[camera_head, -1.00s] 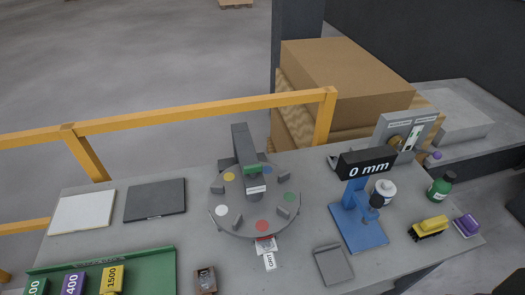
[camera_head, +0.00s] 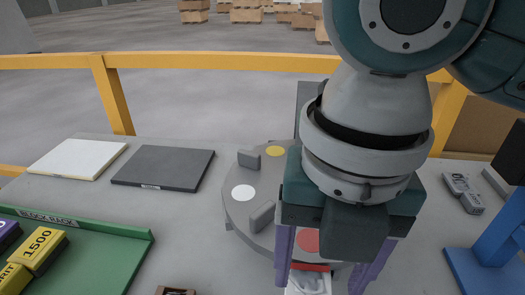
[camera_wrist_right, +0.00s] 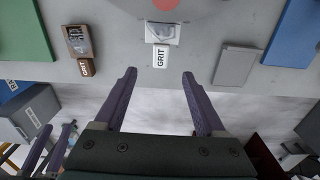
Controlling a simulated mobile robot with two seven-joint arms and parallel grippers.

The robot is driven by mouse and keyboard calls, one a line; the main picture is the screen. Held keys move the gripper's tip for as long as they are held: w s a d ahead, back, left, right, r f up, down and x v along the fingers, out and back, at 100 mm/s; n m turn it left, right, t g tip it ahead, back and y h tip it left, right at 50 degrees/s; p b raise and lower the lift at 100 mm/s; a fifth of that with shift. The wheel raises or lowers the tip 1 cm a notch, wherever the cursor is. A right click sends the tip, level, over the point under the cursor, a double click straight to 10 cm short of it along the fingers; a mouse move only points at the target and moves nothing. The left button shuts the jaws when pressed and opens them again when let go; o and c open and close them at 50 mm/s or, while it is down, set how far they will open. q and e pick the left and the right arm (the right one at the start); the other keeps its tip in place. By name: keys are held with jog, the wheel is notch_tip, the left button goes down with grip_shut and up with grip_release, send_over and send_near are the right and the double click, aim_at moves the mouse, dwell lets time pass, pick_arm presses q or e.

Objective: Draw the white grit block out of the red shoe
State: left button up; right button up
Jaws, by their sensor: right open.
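The white grit block (camera_head: 308,284) sticks out of the red shoe (camera_head: 310,267) at the near rim of the grey round turret (camera_head: 240,212). My left gripper's purple fingers seem to show at lower left (camera_wrist_right: 45,147).
A brown block (camera_wrist_right: 80,41) with a GRIT tag lies left of the white one; a grey plate (camera_wrist_right: 237,64) lies right. The green block rack (camera_head: 120,250), white plate (camera_head: 78,158), dark plate (camera_head: 163,167) and blue stand (camera_head: 490,255) surround the turret. A yellow rail runs behind.

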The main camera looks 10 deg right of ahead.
aim_at(308, 293)
jog(key=shift+w+d+f, duration=0.15)
jog(key=shift+f, duration=0.2)
notch_tip(308, 293, down, 10)
jog(key=shift+r+b, duration=0.25)
jog(key=shift+b, duration=0.25)
grip_shut()
